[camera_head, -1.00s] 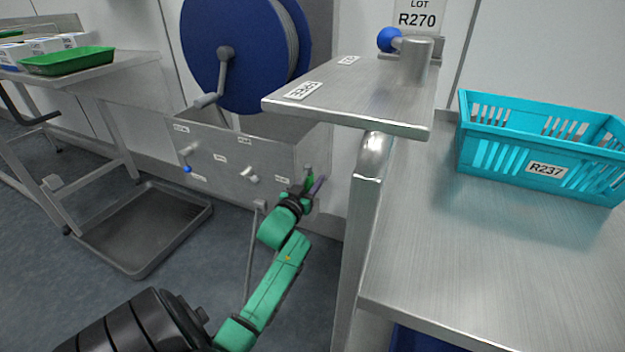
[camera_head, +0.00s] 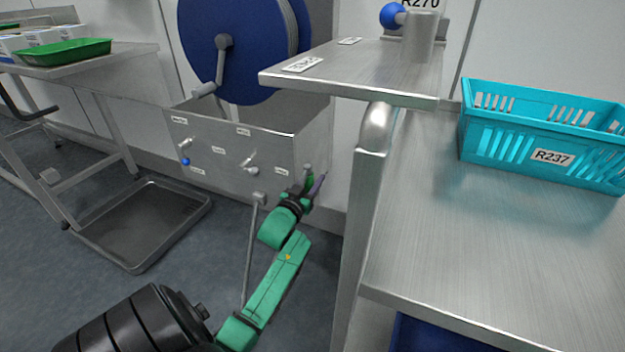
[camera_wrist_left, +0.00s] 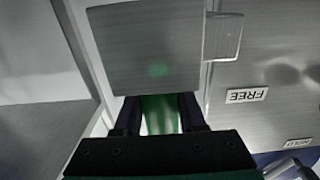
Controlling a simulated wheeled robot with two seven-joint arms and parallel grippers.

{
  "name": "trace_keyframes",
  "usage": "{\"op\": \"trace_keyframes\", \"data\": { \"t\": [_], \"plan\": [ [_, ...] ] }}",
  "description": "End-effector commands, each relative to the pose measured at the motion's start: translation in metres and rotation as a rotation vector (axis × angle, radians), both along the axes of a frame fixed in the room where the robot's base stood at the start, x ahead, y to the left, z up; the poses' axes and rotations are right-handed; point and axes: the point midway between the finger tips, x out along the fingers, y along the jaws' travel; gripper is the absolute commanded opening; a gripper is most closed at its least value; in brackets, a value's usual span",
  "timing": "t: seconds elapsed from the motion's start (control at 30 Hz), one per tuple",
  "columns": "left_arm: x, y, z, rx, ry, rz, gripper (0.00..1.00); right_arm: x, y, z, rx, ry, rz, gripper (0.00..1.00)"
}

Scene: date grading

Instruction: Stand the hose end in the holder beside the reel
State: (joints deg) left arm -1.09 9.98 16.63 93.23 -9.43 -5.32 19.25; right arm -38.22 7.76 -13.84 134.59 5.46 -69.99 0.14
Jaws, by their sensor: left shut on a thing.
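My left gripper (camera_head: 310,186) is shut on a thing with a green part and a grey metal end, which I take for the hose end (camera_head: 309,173). It is low, by the right front corner of the steel box under the reel. In the left wrist view the green part lies between the fingers, with a flat grey block (camera_wrist_left: 145,48) just ahead. The blue reel (camera_head: 222,45) with pale hose and a crank stands behind the box. I cannot tell which part is the holder, nor whether the hose end touches anything. My right gripper is not in view.
The steel box (camera_head: 210,148) has labels and knobs. A steel shelf (camera_head: 370,80) carries a metal cylinder (camera_head: 419,38) with a blue ball. A turquoise crate (camera_head: 540,145) sits on the right table. A thin post (camera_head: 250,250) stands left of my arm. A grey tray (camera_head: 140,225) lies on the floor.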

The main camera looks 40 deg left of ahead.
Motion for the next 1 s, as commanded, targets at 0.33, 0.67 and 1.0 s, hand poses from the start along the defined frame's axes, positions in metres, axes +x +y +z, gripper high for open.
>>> {"op": "trace_keyframes", "data": {
  "t": [0.33, 0.67, 1.0],
  "plan": [
    [0.000, 0.000, -0.005, 0.001, -0.003, 0.000, 0.75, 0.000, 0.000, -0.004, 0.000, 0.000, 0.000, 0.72],
    [-0.002, -0.001, -0.007, -0.002, 0.002, 0.000, 0.75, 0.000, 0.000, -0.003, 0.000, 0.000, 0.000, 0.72],
    [-0.059, -0.018, -0.004, -0.002, 0.004, 0.001, 0.75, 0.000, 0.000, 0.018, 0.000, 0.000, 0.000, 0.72]
  ]
}}
